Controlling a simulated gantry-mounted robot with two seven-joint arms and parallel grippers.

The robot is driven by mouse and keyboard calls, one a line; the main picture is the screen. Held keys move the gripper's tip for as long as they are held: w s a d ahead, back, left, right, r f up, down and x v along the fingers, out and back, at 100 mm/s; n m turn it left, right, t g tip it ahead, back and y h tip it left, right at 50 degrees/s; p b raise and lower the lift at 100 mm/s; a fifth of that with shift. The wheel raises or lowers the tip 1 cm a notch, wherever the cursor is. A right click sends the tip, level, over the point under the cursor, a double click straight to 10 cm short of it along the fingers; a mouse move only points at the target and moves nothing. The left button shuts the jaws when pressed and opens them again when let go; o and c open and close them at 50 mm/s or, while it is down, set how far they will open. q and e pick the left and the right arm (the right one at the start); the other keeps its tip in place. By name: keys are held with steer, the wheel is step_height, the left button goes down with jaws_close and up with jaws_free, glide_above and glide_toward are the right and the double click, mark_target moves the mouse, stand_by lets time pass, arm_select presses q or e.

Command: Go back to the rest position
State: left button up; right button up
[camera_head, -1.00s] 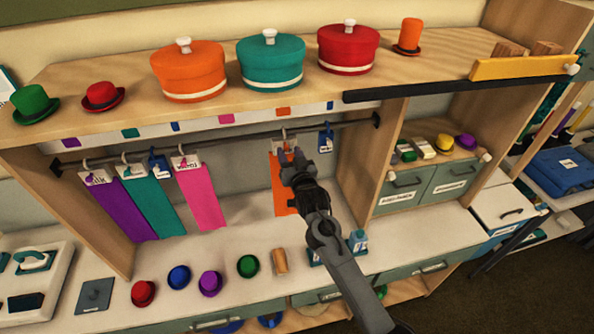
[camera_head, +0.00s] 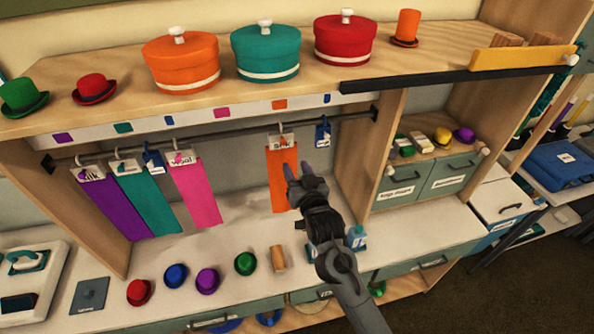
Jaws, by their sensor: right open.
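My right gripper (camera_head: 300,174) is open and empty, in front of the lower part of the orange cloth strip (camera_head: 281,168). The strip hangs by a hook from the dark rail (camera_head: 225,137) and shows apart from the purple strip (camera_head: 112,205), teal strip (camera_head: 150,200) and pink strip (camera_head: 195,190) at the left. The gripper's arm comes up from the bottom right and hides part of the counter. Whether the fingers touch the orange strip I cannot tell. My left gripper is not in view.
Hat boxes in orange (camera_head: 181,62), teal (camera_head: 266,55) and red (camera_head: 345,42) stand on the top shelf (camera_head: 120,108) with small hats. Several small hats, among them a red one (camera_head: 139,292), line the counter (camera_head: 235,228). A wooden divider (camera_head: 372,160) rises right of the gripper.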

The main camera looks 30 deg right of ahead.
steer(key=shift+f, duration=0.1)
steer(key=s+a+f+n+g+y+p, duration=0.15)
steer(key=s+f+g+p, duration=0.4)
steer(key=s+f, duration=0.85)
steer(key=s+a+r+n+g+p, duration=0.1)
steer(key=s+g, duration=0.3)
steer(key=s, duration=0.8)
steer(key=s+a+r+n+g+y+p, duration=0.1)
steer(key=s+a+r+n+g, duration=0.1)
steer(key=s, duration=1)
steer(key=n+g, duration=0.1)
steer(key=g, duration=0.1)
steer(key=shift+a+r+g+p, duration=0.25)
steer(key=shift+a+g+p, duration=0.1)
steer(key=shift+a+p, duration=0.05)
steer(key=shift+y, duration=0.25)
